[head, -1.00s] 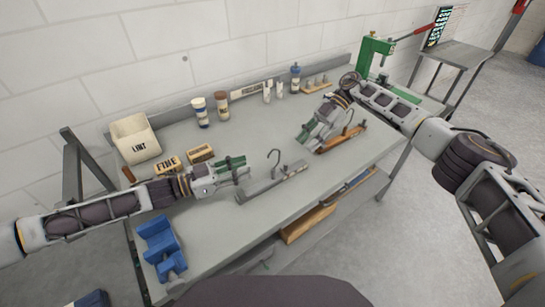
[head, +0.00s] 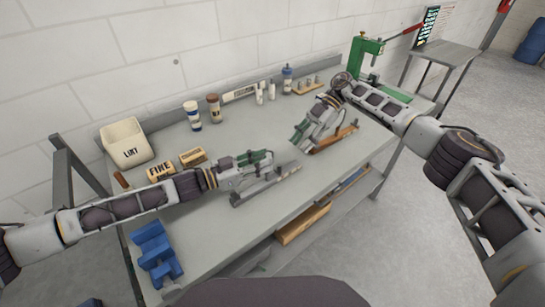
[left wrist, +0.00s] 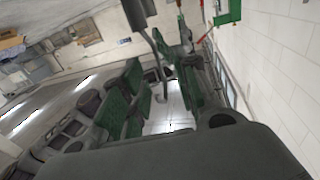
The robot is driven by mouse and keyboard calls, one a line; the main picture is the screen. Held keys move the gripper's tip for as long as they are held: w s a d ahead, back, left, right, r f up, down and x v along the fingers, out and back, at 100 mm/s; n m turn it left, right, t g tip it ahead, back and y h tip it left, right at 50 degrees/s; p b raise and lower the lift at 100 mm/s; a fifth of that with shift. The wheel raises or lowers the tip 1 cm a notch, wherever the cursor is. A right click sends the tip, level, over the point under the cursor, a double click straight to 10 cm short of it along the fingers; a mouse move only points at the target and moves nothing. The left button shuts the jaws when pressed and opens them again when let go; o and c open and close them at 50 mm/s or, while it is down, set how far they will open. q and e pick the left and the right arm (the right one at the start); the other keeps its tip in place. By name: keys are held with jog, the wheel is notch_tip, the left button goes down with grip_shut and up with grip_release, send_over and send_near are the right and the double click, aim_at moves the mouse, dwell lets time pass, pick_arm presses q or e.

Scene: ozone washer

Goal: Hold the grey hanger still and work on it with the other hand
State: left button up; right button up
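The grey hanger (head: 264,188), a long grey bar, lies on the workbench in the middle of the head view. My left gripper (head: 262,158) is over it, with green finger pads. Its hook is mostly hidden in the head view. In the left wrist view a thin grey curved rod (left wrist: 158,68), seemingly the hook, stands between the spread fingers of my left gripper (left wrist: 160,100). A gap shows between the pads, and I cannot tell whether they touch the rod. My right gripper (head: 301,133) is low beside an orange-brown hanger (head: 333,140), right of the grey one; its opening is unclear.
The bench (head: 215,235) has free room in front. A white LINT bin (head: 127,145), FINE box (head: 161,170), another box (head: 193,157) and bottles (head: 193,116) stand at the back and left. A green press (head: 362,58) stands beyond the right end.

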aim_at(279, 168)
pick_arm(q)
jog(key=shift+x, duration=1.95)
